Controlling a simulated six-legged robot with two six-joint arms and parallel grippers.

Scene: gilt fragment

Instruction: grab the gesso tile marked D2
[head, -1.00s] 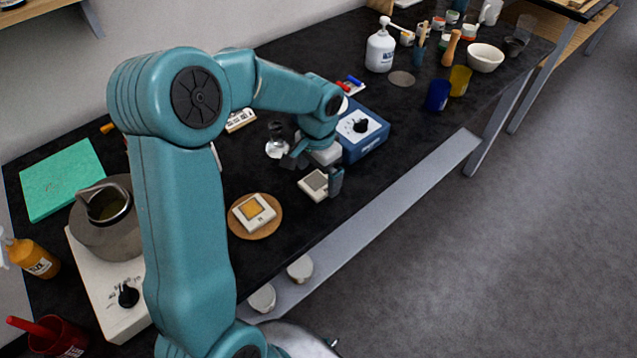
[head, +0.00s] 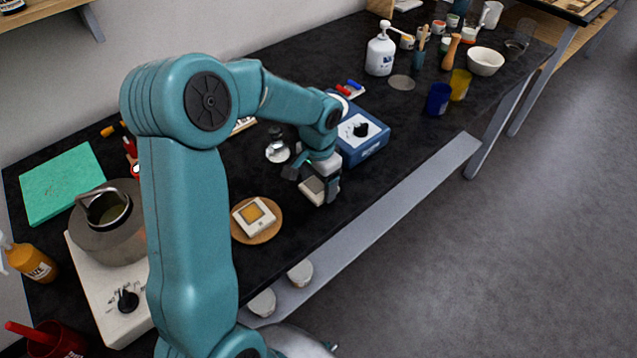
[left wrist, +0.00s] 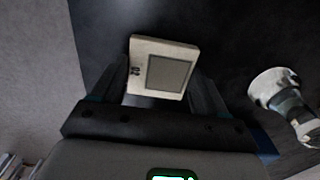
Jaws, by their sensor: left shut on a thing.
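The gesso tile (left wrist: 165,68) is a pale square slab with a grey panel and a small dark mark on its left edge. The mark looks like D2 turned over, but it is small. My left gripper (left wrist: 162,88) is shut on this tile, with one finger on each side of it. In the head view the left gripper (head: 314,182) is near the bench's front edge, and the tile (head: 312,189) shows partly between its fingers. I cannot tell whether the tile is clear of the bench. My right gripper is not in view.
Another pale tile with an orange panel (head: 253,214) lies on a round wooden board (head: 239,232) to the left. A blue box with a black knob (head: 366,146) stands just behind the gripper. A small glass-like item (head: 277,150) is beside it. The bench front is open.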

